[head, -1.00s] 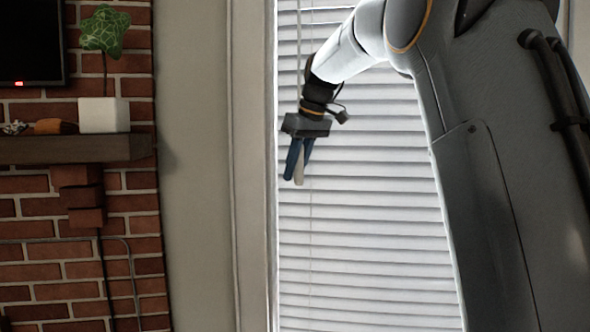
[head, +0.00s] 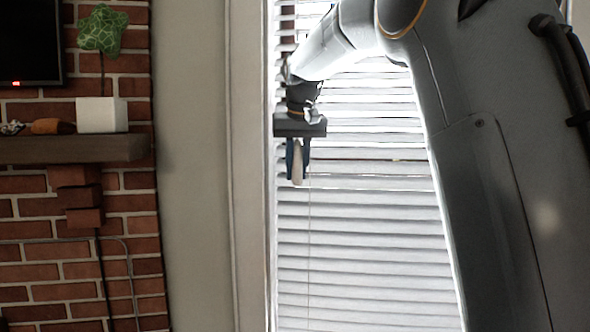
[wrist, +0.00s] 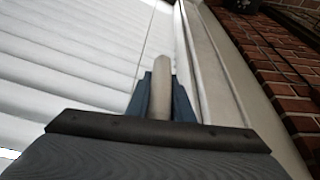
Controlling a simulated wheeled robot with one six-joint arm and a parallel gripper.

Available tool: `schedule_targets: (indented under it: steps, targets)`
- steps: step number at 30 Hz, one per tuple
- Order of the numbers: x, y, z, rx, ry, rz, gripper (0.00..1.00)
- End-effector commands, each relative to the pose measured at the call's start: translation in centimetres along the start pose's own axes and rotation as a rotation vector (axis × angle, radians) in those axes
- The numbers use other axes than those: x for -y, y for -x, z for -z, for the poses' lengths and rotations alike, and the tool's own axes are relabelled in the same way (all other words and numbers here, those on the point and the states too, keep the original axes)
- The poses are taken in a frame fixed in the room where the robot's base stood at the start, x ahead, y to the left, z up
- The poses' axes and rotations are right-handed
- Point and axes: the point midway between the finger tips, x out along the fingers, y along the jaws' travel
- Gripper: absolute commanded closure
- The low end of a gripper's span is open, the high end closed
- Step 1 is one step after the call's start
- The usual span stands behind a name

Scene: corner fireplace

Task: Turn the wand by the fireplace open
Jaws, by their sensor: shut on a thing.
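The wand is a pale, thick rod end (head: 297,168) hanging at the left side of the white window blinds (head: 360,235). In the wrist view the wand (wrist: 161,85) stands out between the two blue fingers. My gripper (head: 297,160) points down and is shut on the wand. The gripper also shows in the wrist view (wrist: 161,98). The upper slats look tilted with bright gaps between them; the lower slats look more closed. The wand's upper part is hidden behind my gripper and wrist.
The window frame (head: 245,200) stands just left of my gripper. Further left is the brick fireplace (head: 120,230) with a wooden mantel (head: 70,149), a white plant pot (head: 101,115) and a dark screen (head: 30,40). A thin cord (head: 309,240) hangs below the gripper.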

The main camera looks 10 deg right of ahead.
Motion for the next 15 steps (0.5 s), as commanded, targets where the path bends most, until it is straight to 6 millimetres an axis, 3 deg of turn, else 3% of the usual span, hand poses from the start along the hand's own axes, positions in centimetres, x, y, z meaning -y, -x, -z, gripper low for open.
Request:
schedule_targets:
  steps: [15]
  targets:
    - [-0.57, 0.11, -0.07, -0.001, -0.426, -0.177, 1.00]
